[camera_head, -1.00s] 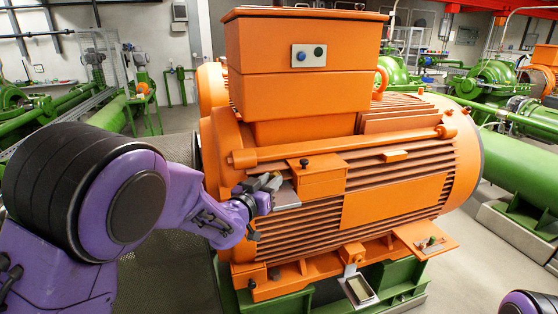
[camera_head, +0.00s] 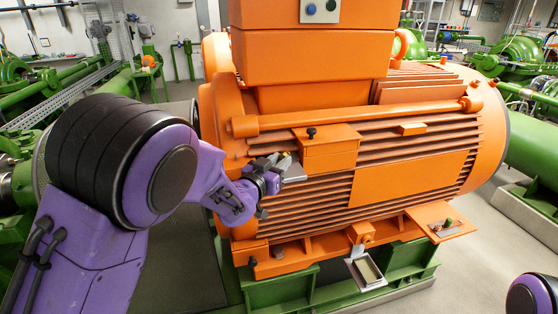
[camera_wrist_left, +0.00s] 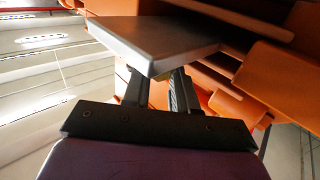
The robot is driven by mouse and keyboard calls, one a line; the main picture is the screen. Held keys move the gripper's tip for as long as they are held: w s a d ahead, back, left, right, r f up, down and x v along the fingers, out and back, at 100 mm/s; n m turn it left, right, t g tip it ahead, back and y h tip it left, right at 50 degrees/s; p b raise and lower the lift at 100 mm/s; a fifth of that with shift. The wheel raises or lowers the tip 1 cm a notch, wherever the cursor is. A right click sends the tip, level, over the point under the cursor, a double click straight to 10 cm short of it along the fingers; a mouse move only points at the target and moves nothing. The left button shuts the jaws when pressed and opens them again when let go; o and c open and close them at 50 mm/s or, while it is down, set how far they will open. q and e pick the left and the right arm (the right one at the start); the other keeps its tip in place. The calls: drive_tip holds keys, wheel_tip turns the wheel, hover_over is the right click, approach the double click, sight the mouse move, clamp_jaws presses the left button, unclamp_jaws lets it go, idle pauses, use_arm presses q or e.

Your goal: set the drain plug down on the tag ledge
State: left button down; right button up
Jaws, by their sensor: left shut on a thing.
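My left gripper (camera_head: 276,170) is at the near-left side of the orange motor, shut on a small brass-coloured piece (camera_head: 285,160) that looks like the drain plug. Most of this piece is hidden by the fingers; a yellowish bit shows between them in the left wrist view (camera_wrist_left: 157,93). A flat grey plate (camera_head: 294,174), likely the tag ledge, sticks out right beside the fingertips, below a small orange box. In the left wrist view the plate (camera_wrist_left: 155,38) covers the fingertips. I cannot tell whether plug and plate touch. My right gripper is out of view.
The small orange box (camera_head: 329,150) with a black knob sits just above and right of the gripper. Cooling fins (camera_head: 400,152) line the motor's side. Lower right are an orange shelf (camera_head: 455,229) with small parts and a shallow tray (camera_head: 367,271).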

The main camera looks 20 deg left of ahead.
use_arm(q)
drive_tip(key=shift+s, duration=0.15)
drive_tip(key=shift+f+b, duration=0.45)
drive_tip(key=shift+f, duration=0.25)
drive_tip(key=c, duration=0.8)
unclamp_jaws()
